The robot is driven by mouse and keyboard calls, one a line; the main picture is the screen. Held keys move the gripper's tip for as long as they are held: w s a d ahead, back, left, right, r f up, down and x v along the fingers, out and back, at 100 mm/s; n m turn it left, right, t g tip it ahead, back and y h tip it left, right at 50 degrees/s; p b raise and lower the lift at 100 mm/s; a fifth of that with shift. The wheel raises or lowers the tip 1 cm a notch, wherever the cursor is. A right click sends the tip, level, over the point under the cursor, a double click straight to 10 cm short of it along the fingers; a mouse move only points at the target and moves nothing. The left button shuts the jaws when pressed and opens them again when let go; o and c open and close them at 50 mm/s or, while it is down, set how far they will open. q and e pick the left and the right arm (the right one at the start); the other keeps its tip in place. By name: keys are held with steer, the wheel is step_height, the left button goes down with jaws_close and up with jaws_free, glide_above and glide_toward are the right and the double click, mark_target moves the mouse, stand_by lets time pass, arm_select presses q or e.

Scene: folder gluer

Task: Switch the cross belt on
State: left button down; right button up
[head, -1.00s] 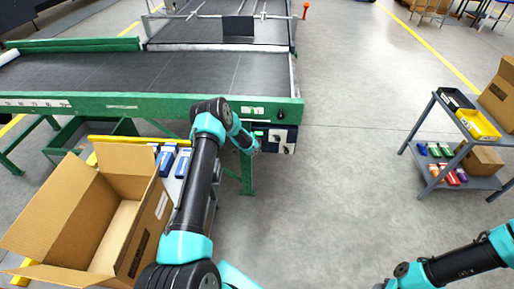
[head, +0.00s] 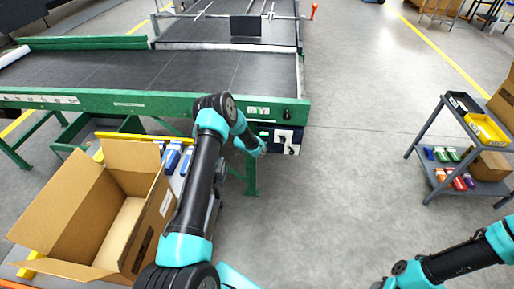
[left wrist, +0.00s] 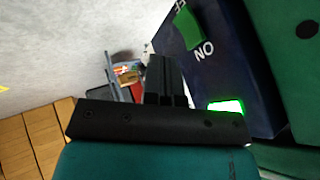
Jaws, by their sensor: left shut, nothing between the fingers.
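The dark blue control box (head: 291,150) hangs under the right end of the green-framed belt table, with white plates and black parts on its face. In the left wrist view the box (left wrist: 225,60) shows the word ON, a partly cut-off label above it, a green piece (left wrist: 187,29) and a lit green lamp (left wrist: 226,107). My left gripper (left wrist: 166,78) is shut and empty, its fingertips just beside the box face; contact cannot be told. In the head view it (head: 261,151) is at the box's left side. My right arm shows at lower right; its gripper is out of view.
The belt (head: 200,72) is empty in its green frame (head: 120,103). An open carton (head: 60,215) stands at lower left beside blue and white packs (head: 173,158). A grey cart (head: 430,130) with a yellow tray (head: 486,128) stands at right. The floor between is clear.

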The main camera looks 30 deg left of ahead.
arm_select(q)
steer(key=w+a+r+v, duration=0.1)
steer(key=v, duration=0.8)
steer(key=shift+r, duration=0.35)
steer(key=s+d+f+n+g+h, duration=0.3)
steer(key=s+d+n, duration=0.6)
steer(key=s+d, duration=1.15)
steer(key=s+d+r+n+g, duration=0.1)
steer(key=s+d+n+g, duration=0.2)
steer(key=s, duration=1)
steer(key=shift+d+r+n+g+y, duration=0.3)
steer(key=shift+d+n+g+y, duration=0.15)
steer(key=shift+d, duration=0.7)
